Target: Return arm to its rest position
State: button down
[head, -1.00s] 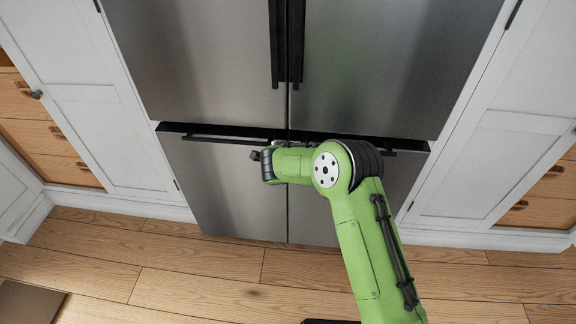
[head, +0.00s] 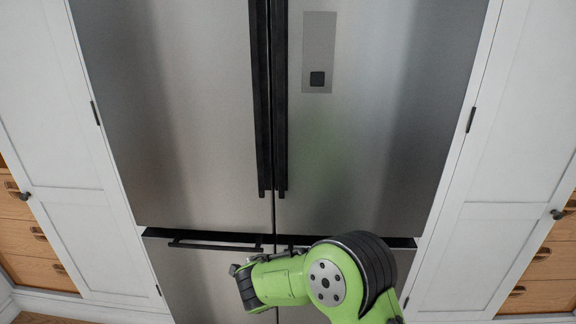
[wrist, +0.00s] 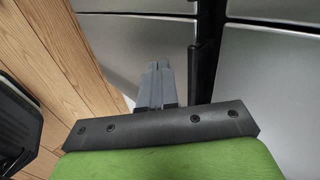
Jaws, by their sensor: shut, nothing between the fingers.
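My green arm is folded in front of a steel fridge (head: 185,110) in the head view. My gripper (head: 236,268) is mostly hidden behind the arm's dark wrist end, at the left of the green elbow, near the lower doors. In the wrist view my gripper (wrist: 160,70) shows as two grey fingers lying together, with nothing between them. They are beside the fridge's dark gap and steel panels (wrist: 270,70). I cannot tell whether the fingers touch the fridge.
Black vertical handles (head: 270,100) run down the upper doors, and a dark horizontal handle (head: 215,246) tops the lower left door. White cabinets (head: 520,130) flank the fridge. Wooden floor (wrist: 45,50) is open at the left of the wrist view.

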jog(key=s+d+r+n+g+h, duration=0.1)
jog(key=s+d+r+n, duration=0.35)
jog(key=d+r, duration=0.2)
jog(key=s+d+r+n, duration=0.3)
jog(key=s+d+r, duration=0.3)
jog(key=r, duration=0.2)
jog(key=s+d+r+n+g+y, duration=0.1)
jog(key=s+d+r+n, duration=0.3)
jog(key=s, duration=0.8)
jog(key=s+d+n+g+y, duration=0.1)
jog(key=s+d+n+g, duration=0.1)
jog(key=s+n, duration=0.7)
notch_tip(320, 180, up, 14)
jog(key=s+m+p, duration=0.1)
jog(key=m+p, duration=0.1)
jog(key=p, duration=1.2)
jog(key=shift+s+p, duration=0.25)
jog(key=shift+p, duration=0.1)
jog(key=shift+d+m, duration=0.1)
jog(key=shift+m, duration=0.15)
